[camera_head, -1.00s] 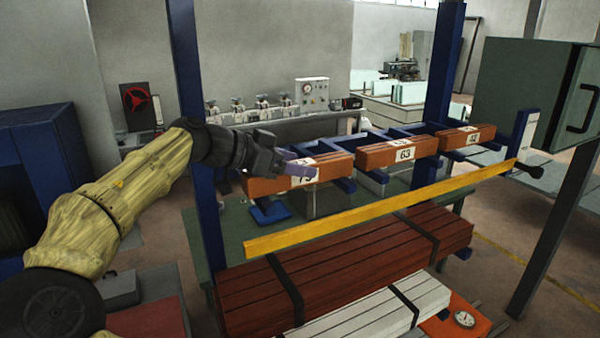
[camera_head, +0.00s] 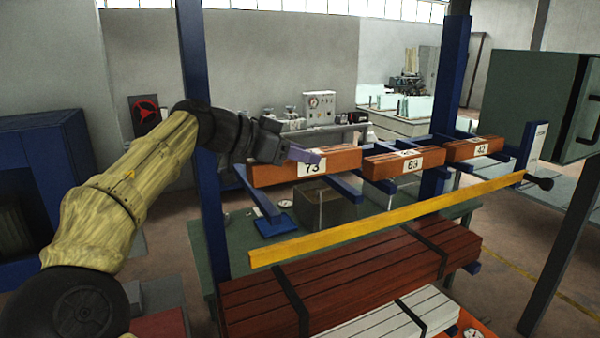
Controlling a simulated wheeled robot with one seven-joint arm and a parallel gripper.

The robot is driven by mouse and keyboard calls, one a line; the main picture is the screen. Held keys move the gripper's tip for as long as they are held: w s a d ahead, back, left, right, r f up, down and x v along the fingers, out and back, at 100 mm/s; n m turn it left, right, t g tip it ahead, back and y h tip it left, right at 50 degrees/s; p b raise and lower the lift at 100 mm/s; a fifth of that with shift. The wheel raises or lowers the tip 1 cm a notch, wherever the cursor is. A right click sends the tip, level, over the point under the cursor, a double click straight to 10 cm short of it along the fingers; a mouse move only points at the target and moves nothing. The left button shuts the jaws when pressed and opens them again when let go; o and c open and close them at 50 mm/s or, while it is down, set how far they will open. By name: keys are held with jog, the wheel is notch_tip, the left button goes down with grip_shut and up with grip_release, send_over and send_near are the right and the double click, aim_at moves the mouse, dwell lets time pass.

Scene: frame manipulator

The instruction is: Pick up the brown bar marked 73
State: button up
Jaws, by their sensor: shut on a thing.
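The brown bar marked 73 (camera_head: 338,165) is the left one in a row of brown bars on the blue rack. Its white label with 73 faces me. My gripper (camera_head: 305,156) reaches in from the left and is shut on this bar near its label, with a purple-grey finger over the upper edge. The far finger is hidden. I cannot tell whether the bar is clear of the rack arms below it. The brown bar marked 63 (camera_head: 380,168) and the brown bar marked 42 (camera_head: 462,151) rest to its right.
A yellow beam (camera_head: 390,218) runs across in front of the row, below the bars. Blue posts (camera_head: 208,215) stand beside my arm and behind the rack. Strapped dark red planks (camera_head: 350,278) lie lower in front. A green cabinet (camera_head: 520,100) stands at the right.

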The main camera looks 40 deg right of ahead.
jog(key=shift+r+b, duration=0.4)
jog(key=shift+r, duration=2.65)
